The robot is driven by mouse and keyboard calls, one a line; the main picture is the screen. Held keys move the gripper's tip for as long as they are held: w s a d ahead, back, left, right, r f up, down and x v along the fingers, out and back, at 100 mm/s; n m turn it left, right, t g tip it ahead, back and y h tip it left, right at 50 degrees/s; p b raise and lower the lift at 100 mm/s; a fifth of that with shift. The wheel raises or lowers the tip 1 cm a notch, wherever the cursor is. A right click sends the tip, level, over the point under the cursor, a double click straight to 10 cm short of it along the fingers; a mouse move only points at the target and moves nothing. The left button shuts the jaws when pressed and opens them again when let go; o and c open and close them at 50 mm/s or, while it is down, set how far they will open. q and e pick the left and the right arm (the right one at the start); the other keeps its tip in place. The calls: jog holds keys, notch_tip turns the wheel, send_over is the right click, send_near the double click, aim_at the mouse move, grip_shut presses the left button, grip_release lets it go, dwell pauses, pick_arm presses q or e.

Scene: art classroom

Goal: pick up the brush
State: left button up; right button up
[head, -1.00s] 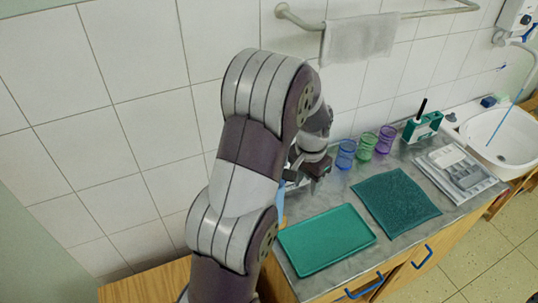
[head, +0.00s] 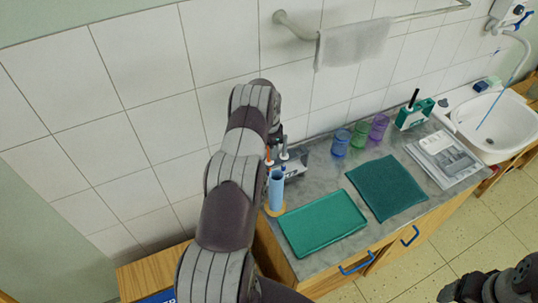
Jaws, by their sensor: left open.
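A light-blue cylindrical holder (head: 276,191) stands at the left end of the counter. A thin orange stick (head: 268,157), which looks like the brush, rises upright from it. My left gripper (head: 284,156) is open right by the top of the holder, its jaws partly hidden by my own arm. I cannot tell whether a finger touches the stick. A dark stick (head: 413,99) stands in a green and white box (head: 414,115) at the back of the counter. My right gripper (head: 462,290) shows only partly at the bottom right; its jaw state is unclear.
A green tray (head: 322,224) and a dark teal mat (head: 387,188) lie on the grey counter. Blue, green and purple cups (head: 359,136) stand near the wall. Printed sheets (head: 443,158) lie beside the sink (head: 499,125). A towel (head: 352,43) hangs above.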

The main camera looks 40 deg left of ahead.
pick_arm(q)
jog(key=shift+f, duration=0.95)
pick_arm(e)
jog(key=shift+w+r, duration=0.1)
jog(key=shift+r, duration=0.25)
pick_arm(q)
grip_shut()
jog(key=shift+r, duration=0.1)
